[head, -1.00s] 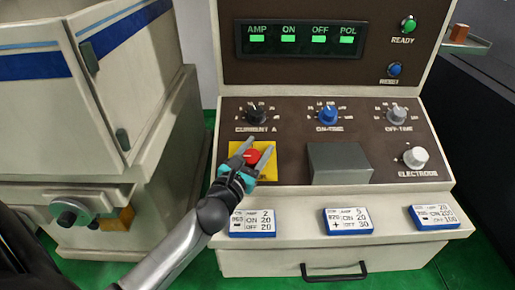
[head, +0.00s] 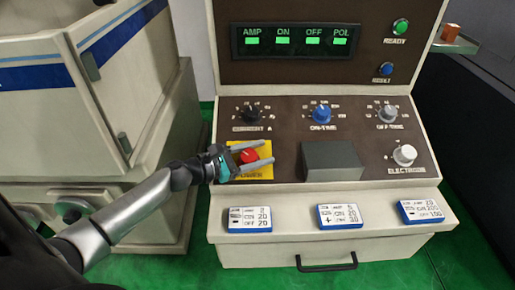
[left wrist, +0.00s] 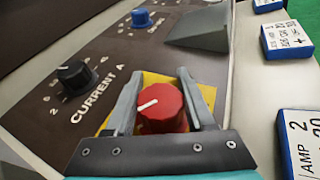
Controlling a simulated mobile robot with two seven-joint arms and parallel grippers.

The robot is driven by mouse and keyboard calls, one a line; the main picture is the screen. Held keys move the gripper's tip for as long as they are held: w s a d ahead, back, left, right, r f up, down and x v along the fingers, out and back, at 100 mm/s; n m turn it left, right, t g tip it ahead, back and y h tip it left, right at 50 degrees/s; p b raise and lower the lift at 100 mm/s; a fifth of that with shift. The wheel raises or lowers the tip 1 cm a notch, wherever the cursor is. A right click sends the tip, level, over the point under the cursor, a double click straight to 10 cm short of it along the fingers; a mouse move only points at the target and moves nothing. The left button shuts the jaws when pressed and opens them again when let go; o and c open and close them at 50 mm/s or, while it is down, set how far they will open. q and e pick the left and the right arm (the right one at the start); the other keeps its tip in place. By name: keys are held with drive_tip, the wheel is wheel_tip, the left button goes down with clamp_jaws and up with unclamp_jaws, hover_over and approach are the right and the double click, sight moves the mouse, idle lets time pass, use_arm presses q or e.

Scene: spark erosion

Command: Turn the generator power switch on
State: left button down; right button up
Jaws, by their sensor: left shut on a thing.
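The red power switch (head: 249,156) is a round knob with a white mark on a yellow plate (head: 263,174) labelled POWER, at the lower left of the generator's sloped brown panel (head: 285,137). My left gripper (head: 269,151) is shut on the knob, one finger along each side, fingers pointing right in the head view. In the left wrist view, the red knob (left wrist: 162,108) sits between the two fingers, and its white mark slants up to the right. Part of the plate is hidden by the gripper. My right gripper is not in view.
The current knob (head: 250,112) is just above the switch, with a blue on-time knob (head: 321,113) to its right. A grey box (head: 331,161) juts from the panel right of the switch. Several blue-edged cards, including one (head: 249,219), lie on the ledge below.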

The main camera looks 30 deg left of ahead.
sight(246, 154)
use_arm(q)
drive_tip(key=m+g+h, duration=0.1)
drive_tip(key=m+g, duration=0.1)
drive_tip(key=m+g+h+b, duration=0.1)
drive_tip(key=g, duration=0.1)
drive_tip(key=m+g+h+b, duration=0.1)
drive_tip(key=m+g+h, duration=0.1)
drive_tip(key=shift+s+d+f+m, duration=0.25)
drive_tip(key=shift+s+d+m, duration=0.05)
drive_tip(key=shift+s+d, duration=0.1)
drive_tip(key=shift+s+d+f+m+g+b, duration=0.1)
drive_tip(key=shift+s+m+g+b, duration=0.15)
drive_tip(key=shift+m+g, duration=0.5)
drive_tip(key=shift+s+d+m+g+b, duration=0.1)
drive_tip(key=shift+m+g+b, duration=0.25)
drive_tip(key=shift+m+g, duration=0.45)
drive_tip(key=shift+s+f+m+g+b, duration=0.1)
drive_tip(key=shift+s+m+g+b, duration=0.25)
drive_tip(key=shift+g, duration=0.7)
drive_tip(key=shift+m+h, duration=0.3)
drive_tip(key=shift+c, duration=1.3)
unclamp_jaws()
drive_tip(key=v, duration=0.7)
drive_tip(key=shift+w+a+r, duration=0.1)
drive_tip(key=shift+a+r, duration=0.1)
